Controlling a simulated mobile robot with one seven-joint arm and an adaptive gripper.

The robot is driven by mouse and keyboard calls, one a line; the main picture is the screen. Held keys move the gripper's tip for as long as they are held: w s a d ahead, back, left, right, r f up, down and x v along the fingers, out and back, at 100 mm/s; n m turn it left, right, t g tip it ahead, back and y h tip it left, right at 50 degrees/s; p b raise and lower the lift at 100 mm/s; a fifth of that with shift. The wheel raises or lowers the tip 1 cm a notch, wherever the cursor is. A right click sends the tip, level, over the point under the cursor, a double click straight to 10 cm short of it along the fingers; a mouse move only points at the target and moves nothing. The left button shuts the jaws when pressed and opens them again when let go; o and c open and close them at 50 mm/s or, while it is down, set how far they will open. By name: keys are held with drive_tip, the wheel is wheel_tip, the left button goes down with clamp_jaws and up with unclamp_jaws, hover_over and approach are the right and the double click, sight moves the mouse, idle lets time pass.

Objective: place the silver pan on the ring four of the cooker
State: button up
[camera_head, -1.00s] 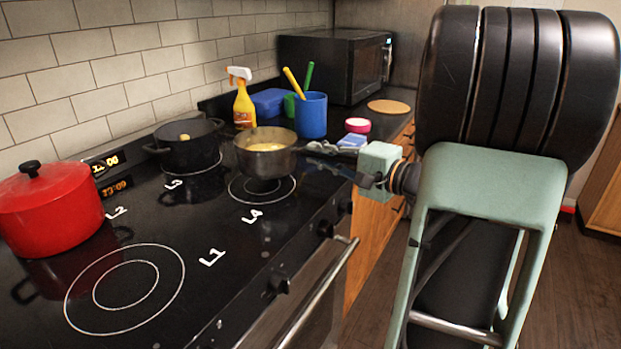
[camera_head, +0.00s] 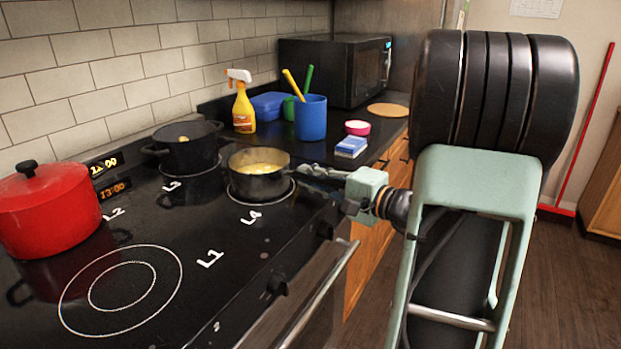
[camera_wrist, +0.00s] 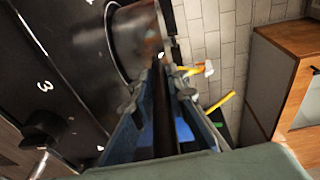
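The silver pan (camera_head: 258,187) with yellowish food inside sits upright over ring four, marked L4 (camera_head: 250,218), on the black cooker (camera_head: 185,270). Its base appears to touch the ring, and only the outer edge of the ring shows around it. My gripper (camera_head: 316,172) is at the pan's handle, on the right of the pan. In the wrist view, my gripper's fingers (camera_wrist: 163,88) lie on both sides of the dark handle and appear shut on it. The pan's side (camera_wrist: 137,35) shows beyond the fingertips.
A dark pot (camera_head: 188,155) stands on L3 and a red lidded pot (camera_head: 48,215) on L2. Ring L1 (camera_head: 120,290) is empty. A spray bottle (camera_head: 243,105), blue cup (camera_head: 311,118), blue-white box (camera_head: 351,146) and microwave (camera_head: 330,68) are on the counter behind.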

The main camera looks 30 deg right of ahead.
sight(335, 184)
drive_tip(key=o, duration=0.3)
drive_tip(key=shift+r, duration=0.1)
drive_tip(key=shift+r+p, duration=0.2)
drive_tip(key=shift+p, duration=0.1)
drive_tip(key=v, duration=1.2)
drive_tip(key=shift+f, duration=0.1)
